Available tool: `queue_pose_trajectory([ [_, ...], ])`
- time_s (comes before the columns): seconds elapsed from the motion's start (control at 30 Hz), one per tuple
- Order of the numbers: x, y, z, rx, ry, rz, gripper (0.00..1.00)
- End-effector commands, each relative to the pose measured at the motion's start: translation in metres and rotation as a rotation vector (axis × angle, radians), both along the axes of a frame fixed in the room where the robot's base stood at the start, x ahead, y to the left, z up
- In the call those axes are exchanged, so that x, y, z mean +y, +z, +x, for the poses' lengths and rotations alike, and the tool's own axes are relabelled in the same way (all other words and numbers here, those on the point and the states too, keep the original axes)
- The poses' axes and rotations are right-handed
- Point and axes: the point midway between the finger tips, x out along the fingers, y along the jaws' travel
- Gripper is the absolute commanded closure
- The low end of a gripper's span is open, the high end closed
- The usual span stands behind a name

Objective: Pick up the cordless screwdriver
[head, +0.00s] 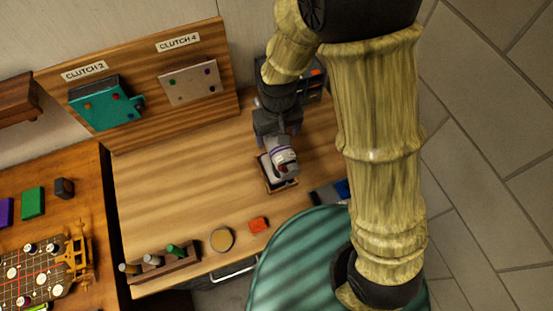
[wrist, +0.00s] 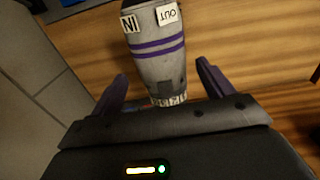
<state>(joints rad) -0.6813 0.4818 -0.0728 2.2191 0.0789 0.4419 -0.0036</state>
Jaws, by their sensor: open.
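The cordless screwdriver (wrist: 158,62) appears in the wrist view as a pale grey rounded body with two purple bands and "IN" and "OUT" labels. My gripper is open, with one dark purple finger on each side of the body and a visible gap to each. In the head view the screwdriver (head: 284,157) sits at a small wooden stand (head: 281,187) on the bench, with my gripper (head: 277,135) right at it. My wrist hides part of it, so I cannot tell exactly how it rests.
The wooden bench (head: 190,185) is mostly clear left of the stand. A panel (head: 150,78) with clutch boards stands behind.

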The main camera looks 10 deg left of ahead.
Motion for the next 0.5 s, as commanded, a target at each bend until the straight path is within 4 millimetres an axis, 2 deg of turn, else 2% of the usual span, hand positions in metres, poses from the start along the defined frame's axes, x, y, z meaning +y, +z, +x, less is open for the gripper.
queue_pose_trajectory([
  [0.5,0.004,-0.046,-0.001,0.003,-0.001,-0.002,0.20],
])
